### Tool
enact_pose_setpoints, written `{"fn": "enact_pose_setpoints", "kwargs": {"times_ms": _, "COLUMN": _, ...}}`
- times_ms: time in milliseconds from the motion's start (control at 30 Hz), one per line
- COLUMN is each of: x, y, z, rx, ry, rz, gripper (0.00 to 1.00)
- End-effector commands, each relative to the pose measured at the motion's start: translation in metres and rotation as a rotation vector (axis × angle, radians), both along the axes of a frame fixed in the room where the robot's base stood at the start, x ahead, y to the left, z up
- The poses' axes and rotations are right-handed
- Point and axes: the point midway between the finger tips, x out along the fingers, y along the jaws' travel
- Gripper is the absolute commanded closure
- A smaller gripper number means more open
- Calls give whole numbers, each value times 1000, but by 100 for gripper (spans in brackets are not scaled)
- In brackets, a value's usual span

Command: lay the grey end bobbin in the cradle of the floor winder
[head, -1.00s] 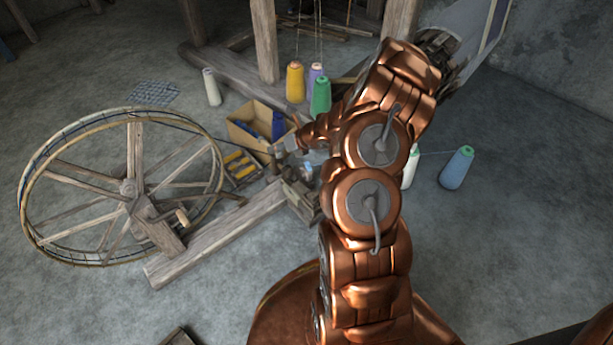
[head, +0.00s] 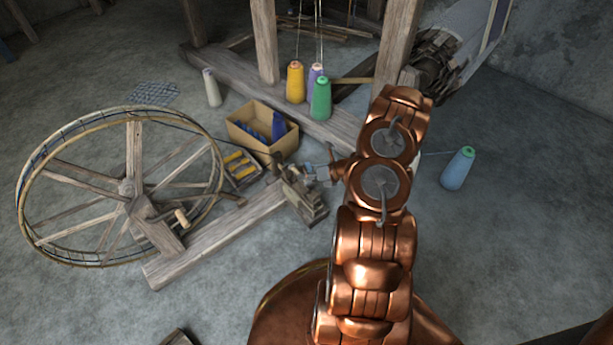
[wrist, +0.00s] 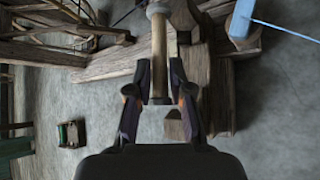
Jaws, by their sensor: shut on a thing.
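In the wrist view my gripper (wrist: 160,82) is shut on the grey end bobbin (wrist: 158,52), a slim shaft with a pale flange at its far end. The bobbin points straight away from my palm, above wooden timbers. In the head view my gripper is mostly hidden behind my arm. The floor winder's beam (head: 215,245) runs from the big spoked wheel to a wooden head block (head: 304,198) just left of my arm. The cradle itself is not clear in either view.
A cardboard box (head: 245,136) with dark blue bobbins and a tray of yellow bobbins (head: 238,172) stand behind the beam. Yellow, lilac and green cones stand by the loom. A blue cone (head: 457,170) with a thread stands on the right.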

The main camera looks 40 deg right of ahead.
Motion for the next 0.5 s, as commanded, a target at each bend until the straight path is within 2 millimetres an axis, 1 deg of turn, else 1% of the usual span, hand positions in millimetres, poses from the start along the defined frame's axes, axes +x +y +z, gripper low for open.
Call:
{"fn": "enact_pose_setpoints", "kwargs": {"times_ms": 167, "x": 0, "y": 0, "z": -11, "rx": 0, "ry": 1, "rz": -1, "gripper": 94}}
{"fn": "enact_pose_setpoints", "kwargs": {"times_ms": 500, "x": -1, "y": 1, "z": -39, "rx": 1, "ry": 3, "rz": 0, "gripper": 94}}
